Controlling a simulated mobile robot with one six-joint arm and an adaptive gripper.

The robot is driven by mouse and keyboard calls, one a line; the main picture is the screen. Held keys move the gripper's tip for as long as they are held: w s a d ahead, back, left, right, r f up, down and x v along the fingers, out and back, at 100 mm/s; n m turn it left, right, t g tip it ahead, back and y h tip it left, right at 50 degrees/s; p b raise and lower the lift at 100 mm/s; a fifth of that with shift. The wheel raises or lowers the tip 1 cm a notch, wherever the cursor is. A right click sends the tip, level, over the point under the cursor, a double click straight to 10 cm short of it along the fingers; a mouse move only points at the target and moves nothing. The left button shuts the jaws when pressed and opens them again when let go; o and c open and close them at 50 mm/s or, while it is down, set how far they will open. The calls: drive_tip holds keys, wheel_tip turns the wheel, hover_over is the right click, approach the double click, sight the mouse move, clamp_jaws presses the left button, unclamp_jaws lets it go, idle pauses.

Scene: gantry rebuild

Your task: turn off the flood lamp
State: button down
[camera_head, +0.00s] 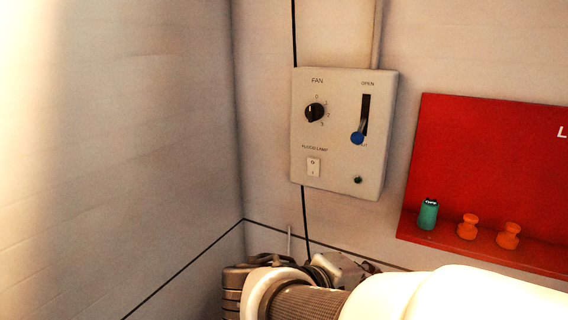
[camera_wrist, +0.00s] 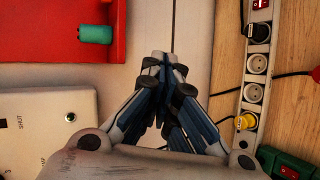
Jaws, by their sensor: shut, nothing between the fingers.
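Which side of the rocker is pressed is too small to tell. In the wrist view, part of the panel (camera_wrist: 30,106) shows at the left, and the rocker is not visible. My gripper (camera_wrist: 166,62) is shut and empty, to the right of the panel in that view and apart from it. In the head view my arm is low, below the panel. The lamp itself is not in view.
The panel also bears a black fan knob (camera_head: 314,112) and a blue-tipped lever (camera_head: 357,137). A red board (camera_head: 480,150) at the right holds a teal cylinder (camera_head: 427,214) and orange knobs (camera_head: 467,227). A socket strip (camera_wrist: 252,95) with plugs shows in the wrist view.

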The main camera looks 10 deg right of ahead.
drive_tip(key=w+a+r+n+t+p, duration=0.1)
drive_tip(key=w+a+r+t, duration=0.3)
drive_tip(key=a, duration=0.4)
drive_tip(key=w+a+r+n+t+p, duration=0.1)
drive_tip(key=w+a+r+n+t, duration=0.3)
drive_tip(key=w+a, duration=0.3)
drive_tip(key=shift+w+a+r+t, duration=0.15)
drive_tip(key=shift+a+r+t, duration=0.35)
drive_tip(key=shift+r+t, duration=0.25)
approach(309, 162)
drive_tip(key=x, duration=0.6)
drive_tip(key=shift+w+d, duration=0.3)
